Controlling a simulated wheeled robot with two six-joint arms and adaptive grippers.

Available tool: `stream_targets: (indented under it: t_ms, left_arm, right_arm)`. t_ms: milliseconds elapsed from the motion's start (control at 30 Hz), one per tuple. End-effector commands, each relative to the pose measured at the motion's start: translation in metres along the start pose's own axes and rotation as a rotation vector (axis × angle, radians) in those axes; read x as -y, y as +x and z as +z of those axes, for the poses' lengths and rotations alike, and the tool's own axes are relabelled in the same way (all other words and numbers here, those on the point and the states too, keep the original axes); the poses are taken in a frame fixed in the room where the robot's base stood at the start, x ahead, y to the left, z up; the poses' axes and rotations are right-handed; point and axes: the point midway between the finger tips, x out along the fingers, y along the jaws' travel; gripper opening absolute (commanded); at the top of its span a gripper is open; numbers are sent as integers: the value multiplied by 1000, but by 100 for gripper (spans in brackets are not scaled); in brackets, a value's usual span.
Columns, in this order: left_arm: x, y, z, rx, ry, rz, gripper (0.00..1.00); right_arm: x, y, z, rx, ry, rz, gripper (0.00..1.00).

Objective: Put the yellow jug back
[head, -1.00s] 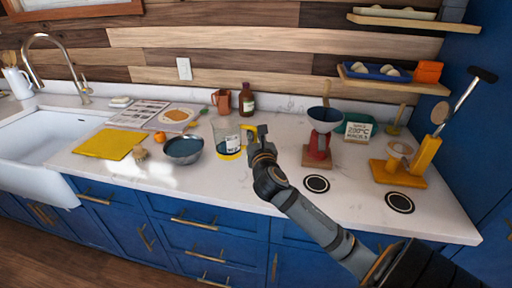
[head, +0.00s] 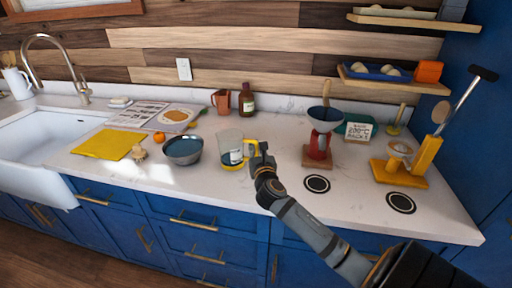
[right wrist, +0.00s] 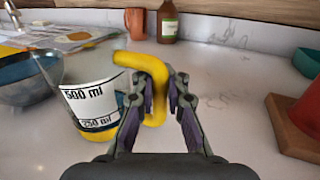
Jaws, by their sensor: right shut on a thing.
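The yellow jug (head: 231,150) is a clear measuring jug with a yellow handle and yellow base, upright at the middle of the counter. My right gripper (head: 262,160) is at its right side, shut on the yellow handle. In the right wrist view the handle (right wrist: 152,75) passes between the fingers of my right gripper (right wrist: 163,100), and the jug body (right wrist: 90,92) shows "500 ml" and "250 ml" marks. I cannot tell whether the jug's base touches the counter. My left gripper is not in view.
A blue bowl (head: 183,150) stands close left of the jug. A terracotta mug (head: 221,101) and a brown bottle (head: 247,100) stand behind it. Two dark round pads (head: 317,183) (head: 400,202) lie front right.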

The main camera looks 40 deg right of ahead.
Motion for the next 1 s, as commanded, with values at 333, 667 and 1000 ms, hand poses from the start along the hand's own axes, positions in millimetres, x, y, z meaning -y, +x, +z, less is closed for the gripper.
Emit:
stream_targets:
  t_ms: [333,667,1000]
  left_arm:
    - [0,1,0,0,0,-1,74]
    - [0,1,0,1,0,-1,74]
    - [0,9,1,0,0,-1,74]
  right_arm:
    - [0,0,-2,-1,0,0,36]
    - [0,-11,-1,-2,-2,2,36]
    - [0,-92,-1,-3,-1,2,36]
